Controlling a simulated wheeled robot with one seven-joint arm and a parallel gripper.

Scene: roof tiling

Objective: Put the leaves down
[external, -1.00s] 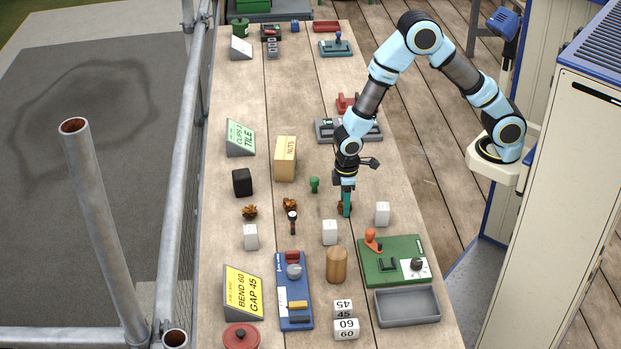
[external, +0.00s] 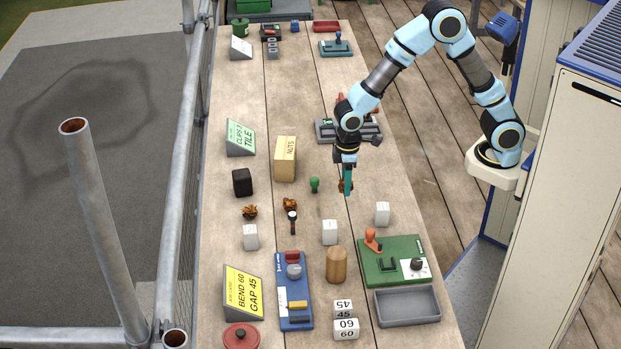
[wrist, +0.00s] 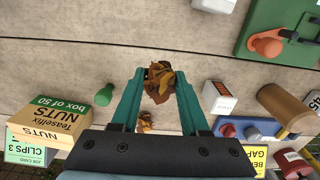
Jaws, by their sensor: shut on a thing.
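My gripper (external: 347,182) is shut on a clump of brown leaves (wrist: 158,82), held between its teal fingertips above the bench. In the external view the held clump is mostly hidden behind the fingers. A second brown leaf clump (external: 290,204) lies on the bench to the left of my gripper, and it also shows between the fingers in the wrist view (wrist: 146,121). A third leaf clump (external: 250,212) lies farther left, beside the black block.
White cubes (external: 330,232) stand in front of the leaves. A green pin (external: 314,185) and nuts box (external: 285,158) are to the left. A green board (external: 393,261) and grey tray (external: 407,306) are at front right. The bench below my gripper is clear.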

